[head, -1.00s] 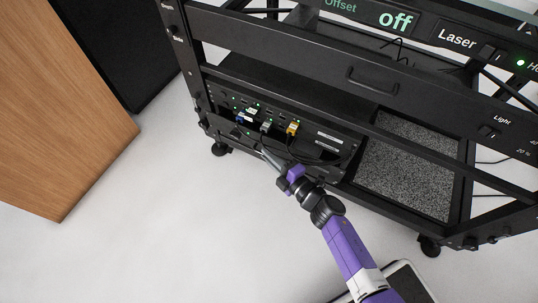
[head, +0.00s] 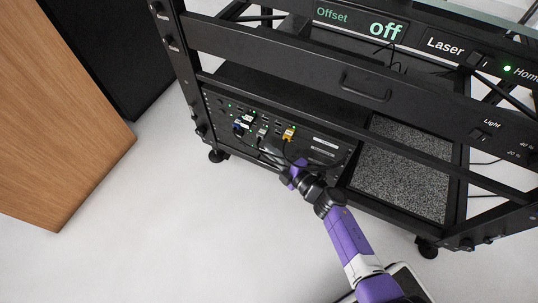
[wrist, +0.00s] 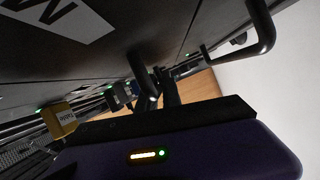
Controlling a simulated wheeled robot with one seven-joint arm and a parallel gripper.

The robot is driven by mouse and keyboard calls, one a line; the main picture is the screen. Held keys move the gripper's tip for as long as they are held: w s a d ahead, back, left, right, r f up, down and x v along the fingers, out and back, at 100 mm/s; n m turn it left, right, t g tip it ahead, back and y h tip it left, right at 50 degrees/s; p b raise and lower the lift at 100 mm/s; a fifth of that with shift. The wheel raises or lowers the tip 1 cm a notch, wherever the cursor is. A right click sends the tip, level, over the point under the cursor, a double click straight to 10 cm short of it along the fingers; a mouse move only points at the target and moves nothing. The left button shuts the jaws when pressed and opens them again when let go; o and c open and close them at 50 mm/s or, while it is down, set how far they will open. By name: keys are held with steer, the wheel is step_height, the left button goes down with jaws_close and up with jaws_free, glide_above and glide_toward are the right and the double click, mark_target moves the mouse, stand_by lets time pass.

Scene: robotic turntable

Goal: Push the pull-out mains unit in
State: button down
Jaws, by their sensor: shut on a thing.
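The pull-out mains unit (head: 318,157) is a black box low in the left bay of the black rack. Its front carries small green lights and blue, grey and yellow plugs with cables. It looks nearly level with the rack front; I cannot tell whether it is fully in. My gripper (head: 277,154) is at the unit's front, below the plugs. In the wrist view, my gripper's fingers (wrist: 156,92) are shut on what looks like a dark handle on this front; the grip is partly hidden. The yellow plug (wrist: 60,117) shows at the left.
A black bar handle (wrist: 262,32) sticks out at the right of the wrist view. A drawer front with a handle (head: 365,82) is above the unit. A grey speckled panel (head: 405,165) lies to the right. A wooden cabinet (head: 60,120) stands left.

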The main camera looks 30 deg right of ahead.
steer(key=shift+w+d, duration=0.1)
steer(key=shift+d, duration=0.2)
steer(key=c, duration=1.5)
jaws_free()
steer(key=shift+a, duration=0.1)
steer(key=shift+p+v, duration=1.4)
steer(key=shift+v, duration=2.5)
